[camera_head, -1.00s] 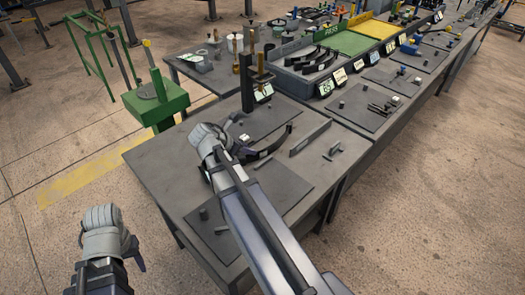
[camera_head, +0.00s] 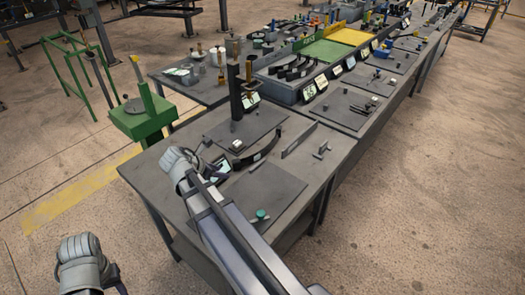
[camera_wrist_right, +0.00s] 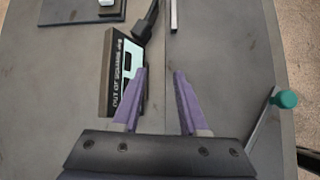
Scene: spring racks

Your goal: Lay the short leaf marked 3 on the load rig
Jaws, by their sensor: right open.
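A dark curved leaf (camera_head: 264,146) with a small pale label lies on the near bench, by the front edge of a dark base plate. I cannot read its number. A tall black post (camera_head: 235,92) rises from that plate; it may be the load rig. My right gripper (camera_head: 200,168) is low over the bench, left of the leaf.
More dark curved leaves (camera_head: 292,70) lie in a grey tray behind. A flat dark mat (camera_head: 262,190) and a green-capped piece (camera_head: 261,214) are near the bench front. A thin upright strip (camera_head: 299,140) stands to the right. A green stand (camera_head: 143,118) is beyond the left edge.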

